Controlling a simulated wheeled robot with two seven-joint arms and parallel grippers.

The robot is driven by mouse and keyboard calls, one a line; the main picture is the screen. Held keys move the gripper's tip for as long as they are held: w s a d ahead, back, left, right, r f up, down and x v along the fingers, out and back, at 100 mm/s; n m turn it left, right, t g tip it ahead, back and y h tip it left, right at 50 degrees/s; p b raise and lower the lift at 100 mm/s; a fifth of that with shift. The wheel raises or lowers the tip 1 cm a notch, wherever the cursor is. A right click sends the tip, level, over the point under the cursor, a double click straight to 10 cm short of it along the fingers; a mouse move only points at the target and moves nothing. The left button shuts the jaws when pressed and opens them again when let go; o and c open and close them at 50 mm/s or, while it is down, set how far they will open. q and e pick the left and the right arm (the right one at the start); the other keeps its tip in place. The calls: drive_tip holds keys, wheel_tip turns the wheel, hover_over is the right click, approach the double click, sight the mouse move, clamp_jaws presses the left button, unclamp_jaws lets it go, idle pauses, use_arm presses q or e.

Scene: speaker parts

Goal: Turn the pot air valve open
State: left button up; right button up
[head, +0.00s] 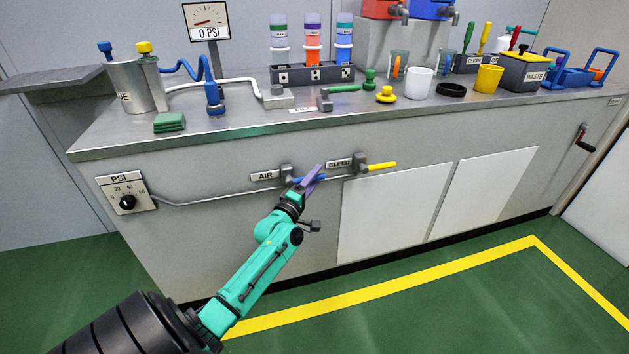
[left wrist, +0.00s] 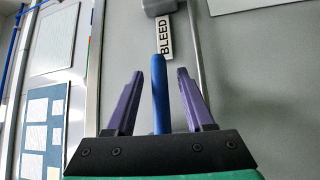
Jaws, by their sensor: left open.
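The air valve is on the front of the counter beside the AIR label (head: 265,176). Its grey body (head: 288,173) is on the pipe, and its blue handle (head: 322,178) points right along the pipe. In the left wrist view the blue handle (left wrist: 159,90) stands between the two purple fingers. My left gripper (head: 312,180) is at the handle with its fingers open, one on each side, with visible gaps. The fingers hide part of the handle in the head view. My right gripper is not in view.
A PSI dial (head: 127,202) is at the left end of the pipe. The gauge (head: 208,21) reads 0 PSI. The counter top (head: 240,118) above holds several parts.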

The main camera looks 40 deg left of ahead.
use_arm(q)
drive_tip(key=shift+c, duration=0.2)
clamp_jaws()
drive_tip(key=shift+f, duration=0.1)
idle(1.2)
